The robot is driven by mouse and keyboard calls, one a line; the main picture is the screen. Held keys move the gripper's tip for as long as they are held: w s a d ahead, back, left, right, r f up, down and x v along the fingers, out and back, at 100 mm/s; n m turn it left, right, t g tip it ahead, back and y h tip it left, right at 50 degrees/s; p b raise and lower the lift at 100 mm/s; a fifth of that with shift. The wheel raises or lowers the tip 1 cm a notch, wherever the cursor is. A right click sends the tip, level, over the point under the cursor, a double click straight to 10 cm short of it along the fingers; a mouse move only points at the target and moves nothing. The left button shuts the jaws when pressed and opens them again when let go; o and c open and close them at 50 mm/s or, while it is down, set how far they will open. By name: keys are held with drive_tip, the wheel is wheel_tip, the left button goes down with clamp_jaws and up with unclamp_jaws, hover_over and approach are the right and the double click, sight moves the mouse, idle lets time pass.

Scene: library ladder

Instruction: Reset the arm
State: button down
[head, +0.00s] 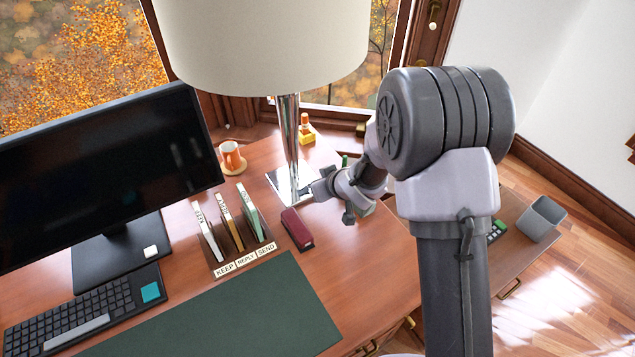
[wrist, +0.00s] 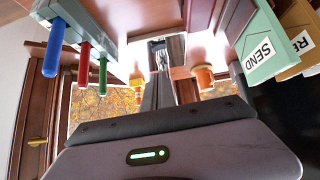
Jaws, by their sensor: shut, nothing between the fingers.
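My gripper (head: 320,189) is in the head view, over the desk in front of the lamp's shiny base. It is shut and empty. Part of it is hidden by my own arm, which comes in from the right. In the wrist view the gripper's dark fingers (wrist: 157,48) are together and point away over the desk, with nothing between them.
A tall lamp (head: 288,130) stands close behind my gripper. A file rack (head: 243,259), a dark red block (head: 297,229) and an orange mug (head: 231,155) are nearby. Blue (wrist: 54,48), red (wrist: 84,62) and green pens (wrist: 103,76) show left. The green mat (head: 240,315) is clear.

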drive_tip(key=s+d+r+m+h, duration=0.25)
drive_tip(key=s+d+r, duration=0.25)
drive_tip(key=d+r, duration=0.3)
drive_tip(key=s+d+r+m+h, duration=0.2)
drive_tip(key=s+d+r+m, duration=0.3)
drive_tip(key=r, duration=0.6)
drive_tip(key=s+r+m+g+y, duration=0.1)
drive_tip(key=s+m, duration=0.1)
drive_tip(key=s, duration=0.9)
drive_tip(key=s+r+m+g+y+b, duration=0.1)
drive_tip(key=s+r, duration=0.1)
drive_tip(key=s, duration=0.9)
drive_tip(key=shift+s+r+m, duration=0.25)
drive_tip(key=shift+s+m, duration=0.1)
drive_tip(key=shift+a, duration=0.1)
